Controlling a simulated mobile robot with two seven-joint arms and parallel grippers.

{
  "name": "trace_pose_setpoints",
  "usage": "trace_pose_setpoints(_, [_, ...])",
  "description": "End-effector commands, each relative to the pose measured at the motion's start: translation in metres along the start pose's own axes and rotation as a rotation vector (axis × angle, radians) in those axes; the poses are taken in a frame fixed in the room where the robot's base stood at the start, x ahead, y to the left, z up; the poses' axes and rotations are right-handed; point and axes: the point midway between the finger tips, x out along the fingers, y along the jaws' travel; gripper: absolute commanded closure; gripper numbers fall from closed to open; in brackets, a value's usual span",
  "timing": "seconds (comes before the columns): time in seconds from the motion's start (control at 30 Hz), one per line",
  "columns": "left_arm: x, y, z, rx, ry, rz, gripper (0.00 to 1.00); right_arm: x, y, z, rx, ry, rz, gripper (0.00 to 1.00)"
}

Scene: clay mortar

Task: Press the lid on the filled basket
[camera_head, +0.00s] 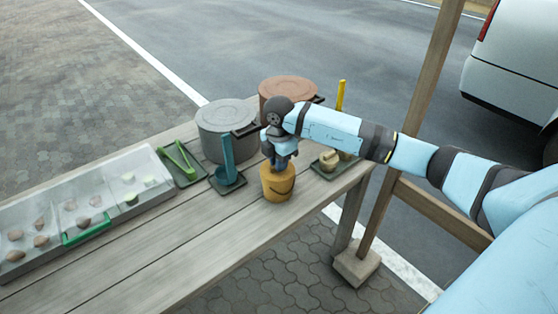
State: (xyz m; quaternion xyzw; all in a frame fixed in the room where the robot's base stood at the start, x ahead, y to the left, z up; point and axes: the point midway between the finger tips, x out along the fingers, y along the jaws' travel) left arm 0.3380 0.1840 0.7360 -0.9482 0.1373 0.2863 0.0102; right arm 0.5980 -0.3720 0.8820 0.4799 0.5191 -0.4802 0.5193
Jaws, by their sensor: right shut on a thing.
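I cannot tell whether the lid is seated, or see the basket's contents. My left gripper is out of view.
Behind the basket stand a grey lidded pot (222,128) and a brown pot (287,88). A blue upright tool (227,160) and green tongs (179,158) are to the left. A compartment tray (142,160) holds several lumps. A small tray (323,173) is right. The table's front is clear.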

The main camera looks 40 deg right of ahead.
Motion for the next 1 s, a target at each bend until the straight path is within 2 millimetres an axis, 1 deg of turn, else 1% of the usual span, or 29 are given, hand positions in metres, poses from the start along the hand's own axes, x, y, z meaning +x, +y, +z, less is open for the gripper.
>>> trace_pose_setpoints(0.2, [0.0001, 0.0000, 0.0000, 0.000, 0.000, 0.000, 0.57, 0.0000, 0.0000, -0.0001, 0.000, 0.000, 0.000, 1.00])
trace_pose_setpoints(0.23, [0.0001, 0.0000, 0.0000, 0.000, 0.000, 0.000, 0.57, 0.0000, 0.0000, -0.0001, 0.000, 0.000, 0.000, 0.81])
trace_pose_setpoints(0.33, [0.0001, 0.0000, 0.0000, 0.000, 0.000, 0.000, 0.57, 0.0000, 0.0000, -0.0001, 0.000, 0.000, 0.000, 0.58])
trace_pose_setpoints(0.53, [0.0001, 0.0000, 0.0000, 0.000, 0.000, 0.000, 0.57, -0.0001, 0.0000, -0.0001, 0.000, 0.000, 0.000, 0.58])
trace_pose_setpoints(0.63, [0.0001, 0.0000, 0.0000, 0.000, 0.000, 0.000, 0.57, 0.0000, 0.0000, -0.0001, 0.000, 0.000, 0.000, 0.35])
trace_pose_setpoints(0.67, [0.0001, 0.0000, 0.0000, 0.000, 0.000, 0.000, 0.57, 0.0000, 0.0000, 0.0000, 0.000, 0.000, 0.000, 0.32])
trace_pose_setpoints(1.0, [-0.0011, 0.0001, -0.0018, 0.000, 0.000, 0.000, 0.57, -0.0027, 0.0001, 0.0000, 0.000, 0.000, 0.000, 0.32])
